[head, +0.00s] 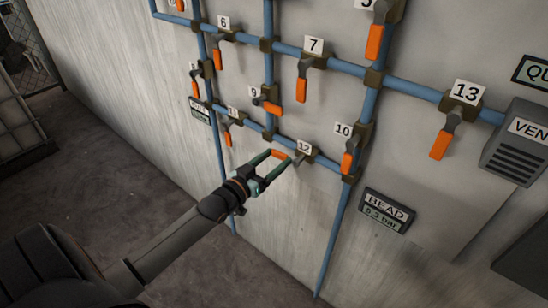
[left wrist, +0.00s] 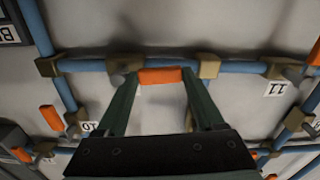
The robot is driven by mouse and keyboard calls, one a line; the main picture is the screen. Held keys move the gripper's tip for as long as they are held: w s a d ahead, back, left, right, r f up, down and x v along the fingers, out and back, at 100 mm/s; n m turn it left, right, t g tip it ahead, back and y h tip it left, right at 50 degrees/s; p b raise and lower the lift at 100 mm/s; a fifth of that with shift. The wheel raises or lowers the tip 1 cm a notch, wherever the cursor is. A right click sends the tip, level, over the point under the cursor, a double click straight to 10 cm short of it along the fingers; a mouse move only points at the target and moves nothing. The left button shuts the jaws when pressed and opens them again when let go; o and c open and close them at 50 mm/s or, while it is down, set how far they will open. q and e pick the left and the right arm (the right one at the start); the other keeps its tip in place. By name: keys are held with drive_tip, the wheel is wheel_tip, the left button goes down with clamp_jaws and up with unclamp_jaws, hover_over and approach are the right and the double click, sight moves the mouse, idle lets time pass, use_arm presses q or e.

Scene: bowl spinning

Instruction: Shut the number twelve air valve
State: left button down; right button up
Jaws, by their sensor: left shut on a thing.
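The number twelve valve sits on the lowest blue pipe in the head view, by its white label 12 (head: 304,147). Its orange handle (head: 279,154) points left from the grey stem, roughly along the pipe. My left gripper (head: 281,157) is shut on this handle, with its green fingers on either side. In the left wrist view the handle (left wrist: 160,76) lies between the fingertips, close to the pipe; that view is upside down. The fingers hide part of the valve. My right gripper is not in view.
Valve 10's handle (head: 347,163) hangs to the right and valve 11's handle (head: 228,139) to the left. Valve 9's handle (head: 272,108) is above. A pressure display (head: 385,211) is lower right. The wall below valve twelve is mostly clear.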

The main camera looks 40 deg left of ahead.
use_arm(q)
drive_tip(key=d+f+n, duration=0.5)
drive_tip(key=n, duration=1.2)
drive_tip(key=shift+s+d, duration=0.2)
drive_tip(key=shift+s, duration=0.05)
idle(0.4)
unclamp_jaws()
drive_tip(key=shift+r, duration=0.1)
drive_tip(key=s, duration=1.2)
drive_tip(key=shift+s+a, duration=0.2)
drive_tip(key=shift+a, duration=0.25)
